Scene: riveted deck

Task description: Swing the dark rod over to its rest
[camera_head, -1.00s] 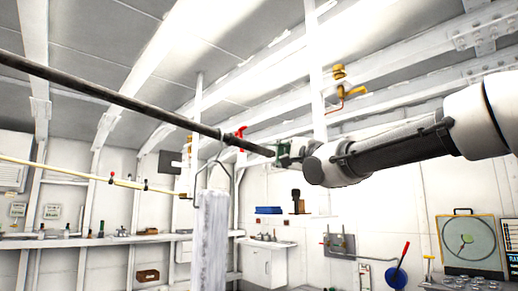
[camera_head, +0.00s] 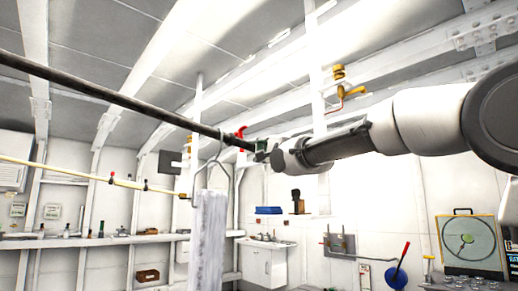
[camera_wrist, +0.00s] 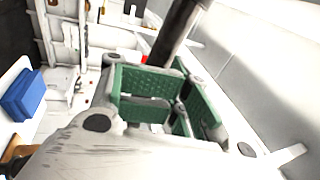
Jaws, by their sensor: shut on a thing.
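The dark rod (camera_head: 110,95) is long and thin. It runs from the upper left edge down to my gripper (camera_head: 262,150) in the head view. My gripper is shut on the rod near its right end. The wrist view shows the green finger pads of my gripper (camera_wrist: 170,100), with the rod (camera_wrist: 176,32) rising from behind them. A red fitting (camera_head: 240,132) shows at the rod just left of the gripper; I cannot tell if it touches the rod or is the rest. The pads hide the gripped end.
A wire hanger (camera_head: 213,167) with a whitish towel (camera_head: 209,238) hangs below the rod, seemingly from it. A pale yellow bar (camera_head: 70,172) with clips lies lower left. A yellow valve (camera_head: 343,90) is on a post at upper right. A sink (camera_head: 264,243) stands behind.

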